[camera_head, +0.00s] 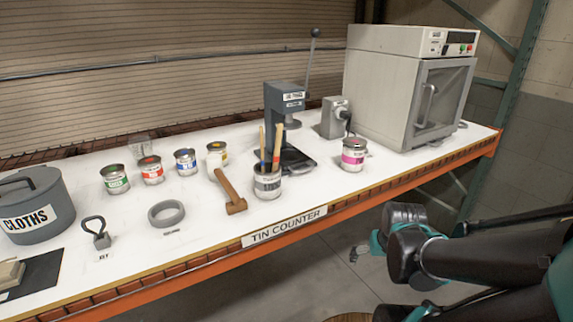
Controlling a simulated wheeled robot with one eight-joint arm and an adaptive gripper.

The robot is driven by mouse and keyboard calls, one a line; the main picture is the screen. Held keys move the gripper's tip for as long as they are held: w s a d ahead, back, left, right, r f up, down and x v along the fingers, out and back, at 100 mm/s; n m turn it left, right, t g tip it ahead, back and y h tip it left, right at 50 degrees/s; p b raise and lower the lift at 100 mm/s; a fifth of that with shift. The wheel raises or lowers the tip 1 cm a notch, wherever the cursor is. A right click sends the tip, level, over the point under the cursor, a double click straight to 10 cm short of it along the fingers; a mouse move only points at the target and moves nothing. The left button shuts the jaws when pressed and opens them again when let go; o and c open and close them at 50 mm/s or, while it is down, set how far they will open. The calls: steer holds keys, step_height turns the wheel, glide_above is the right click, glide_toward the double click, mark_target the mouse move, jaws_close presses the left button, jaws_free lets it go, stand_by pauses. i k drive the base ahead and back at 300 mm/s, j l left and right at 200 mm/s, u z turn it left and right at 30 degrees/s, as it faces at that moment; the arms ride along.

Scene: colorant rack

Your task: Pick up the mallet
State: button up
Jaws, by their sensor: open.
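The brown wooden mallet (229,190) lies on the white counter, between the grey ring and the tin of brushes. Its head is at the counter's front side and its handle runs back and to the left, toward a tin with a yellow label. I cannot tell whether the handle touches that tin. My gripper (355,254) shows small beyond my arm, in front of the counter and to the right of the mallet. It is open, well apart from the mallet, and partly hidden by my arm.
A tin with brushes (267,183) stands close right of the mallet, a grey ring (166,213) to its left. Several paint tins, a grey press (284,105), a magenta-label tin (353,156) and a large oven (400,90) stand behind. The orange counter edge (205,267) runs along the front.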

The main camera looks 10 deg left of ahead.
mark_target(214, 161)
steer(key=k+j, duration=0.15)
steer(key=j, duration=0.2)
steer(key=k+j, duration=0.1)
steer(key=j, duration=0.25)
steer(key=k+j, duration=0.15)
steer(key=j, duration=0.2)
steer(key=k+j, duration=0.15)
steer(key=j, duration=0.2)
